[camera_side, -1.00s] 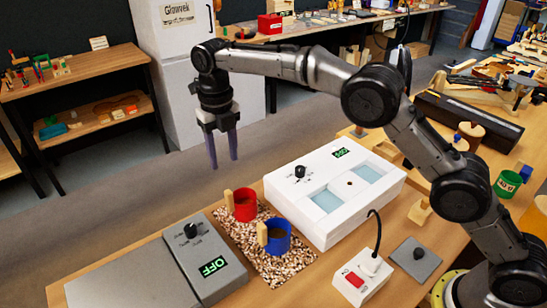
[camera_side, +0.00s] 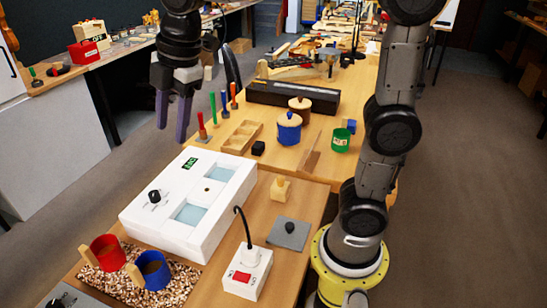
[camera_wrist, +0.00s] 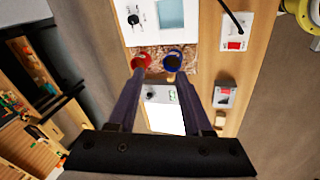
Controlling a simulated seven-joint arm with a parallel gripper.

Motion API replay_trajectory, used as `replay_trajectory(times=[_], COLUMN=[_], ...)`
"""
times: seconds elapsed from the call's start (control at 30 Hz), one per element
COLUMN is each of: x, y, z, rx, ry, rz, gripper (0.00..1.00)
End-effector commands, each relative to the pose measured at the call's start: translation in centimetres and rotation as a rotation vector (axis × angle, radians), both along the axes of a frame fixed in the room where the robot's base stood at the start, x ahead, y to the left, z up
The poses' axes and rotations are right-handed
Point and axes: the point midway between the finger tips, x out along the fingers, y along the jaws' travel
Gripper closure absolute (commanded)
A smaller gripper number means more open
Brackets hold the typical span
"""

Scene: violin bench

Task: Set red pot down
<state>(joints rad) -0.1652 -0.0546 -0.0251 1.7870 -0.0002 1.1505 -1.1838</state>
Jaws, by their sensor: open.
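My gripper (camera_side: 172,122) is open and empty, high in the side view and apart from both pots. In the wrist view my gripper (camera_wrist: 161,82) points down with its fingers apart, and the pots lie beyond the fingertips.
A white unit (camera_side: 190,205) with a knob and blue panels stands beside the mat. A switch box (camera_side: 247,272) with a cable and a grey plate (camera_side: 288,234) are to its right. Farther back are a green pot (camera_side: 341,139), a lidded blue pot (camera_side: 288,128) and a dark long box (camera_side: 293,96).

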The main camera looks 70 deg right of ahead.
Motion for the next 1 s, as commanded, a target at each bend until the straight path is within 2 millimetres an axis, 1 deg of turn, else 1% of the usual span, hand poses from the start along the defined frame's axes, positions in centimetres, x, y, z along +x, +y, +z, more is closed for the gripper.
replay_trajectory(times=[0.03,0.13,0.17,0.2,0.3,0.43,0.5,0.63,0.73,1.0], x=[-2.3,-6.3,-7.4,-9.0,-12.6,-16.2,-17.4,-18.6,-18.9,-18.8], y=[-1.0,-2.6,-3.0,-3.5,-4.6,-5.4,-5.6,-5.8,-5.9,-5.9], z=[0.1,-0.6,-0.9,-1.4,-3.0,-5.3,-6.3,-7.4,-7.7,-7.6], rx=[0.035,0.115,0.141,0.177,0.266,0.371,0.414,0.461,0.472,0.471], ry=[-0.019,-0.05,-0.06,-0.072,-0.101,-0.128,-0.139,-0.149,-0.148,-0.148], rz=[-0.122,-0.378,-0.454,-0.556,-0.794,-1.043,-1.138,-1.239,-1.263,-1.262], gripper=[0.5,0.5,0.5,0.5,0.5,0.5,0.5,0.5,0.5,0.5])
